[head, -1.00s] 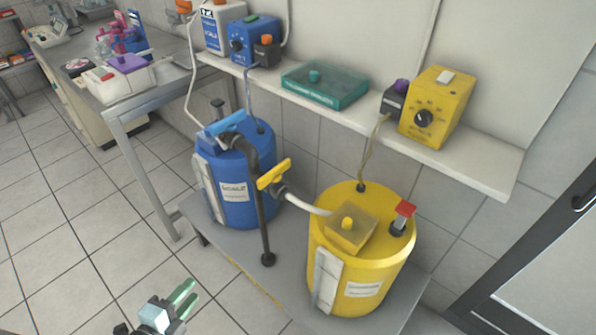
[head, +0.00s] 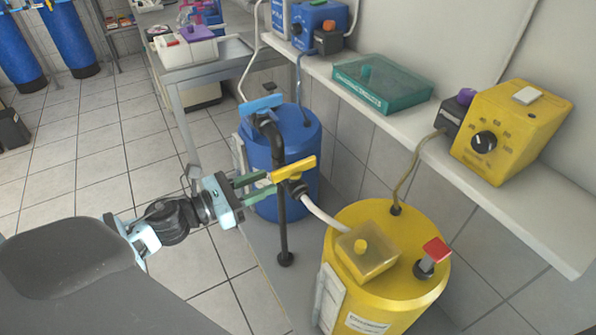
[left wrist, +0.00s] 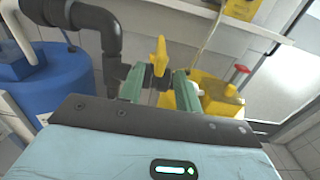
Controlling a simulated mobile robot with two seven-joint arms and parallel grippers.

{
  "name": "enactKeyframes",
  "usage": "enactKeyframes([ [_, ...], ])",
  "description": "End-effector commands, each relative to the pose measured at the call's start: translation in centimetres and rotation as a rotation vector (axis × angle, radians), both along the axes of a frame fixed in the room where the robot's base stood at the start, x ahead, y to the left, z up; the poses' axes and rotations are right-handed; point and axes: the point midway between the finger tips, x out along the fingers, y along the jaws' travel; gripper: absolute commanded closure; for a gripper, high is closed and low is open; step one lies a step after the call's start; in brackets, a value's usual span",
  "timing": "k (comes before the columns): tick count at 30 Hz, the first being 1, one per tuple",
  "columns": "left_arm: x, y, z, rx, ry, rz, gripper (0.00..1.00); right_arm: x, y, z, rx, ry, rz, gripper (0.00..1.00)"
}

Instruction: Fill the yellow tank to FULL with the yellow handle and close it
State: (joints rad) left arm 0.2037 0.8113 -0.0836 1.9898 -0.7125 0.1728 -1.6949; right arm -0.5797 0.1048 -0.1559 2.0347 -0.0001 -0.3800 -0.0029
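The yellow tank (head: 400,285) stands on the low grey bench at the lower right, with a clear yellowish box (head: 368,250) and a red-topped fitting (head: 433,256) on its lid. The yellow handle (head: 294,168) sits on a dark valve on the black pipe (head: 282,215); a white hose (head: 325,218) runs from it to the tank. My left gripper (head: 262,184) is open, its green fingers reaching the handle's left end. In the left wrist view the yellow handle (left wrist: 159,56) stands between the open fingers, with no clear grip. My right gripper is out of view.
A wall shelf holds a yellow dial box (head: 512,130) and a teal box (head: 383,80). Open tiled floor lies to the left.

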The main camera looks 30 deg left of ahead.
Motion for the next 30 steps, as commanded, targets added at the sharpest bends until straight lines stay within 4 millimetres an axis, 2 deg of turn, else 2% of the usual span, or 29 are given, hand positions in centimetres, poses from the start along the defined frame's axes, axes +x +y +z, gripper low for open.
enactKeyframes([
  [7,1.2,-0.6,0.2,-0.005,-0.001,0.002,0.66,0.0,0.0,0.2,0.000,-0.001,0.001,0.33],
  [21,5.9,-3.4,0.2,-0.006,0.000,0.002,0.66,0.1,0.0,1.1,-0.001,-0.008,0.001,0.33],
  [30,6.7,-3.9,0.0,-0.006,0.002,0.002,0.66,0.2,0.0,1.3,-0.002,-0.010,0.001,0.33],
])
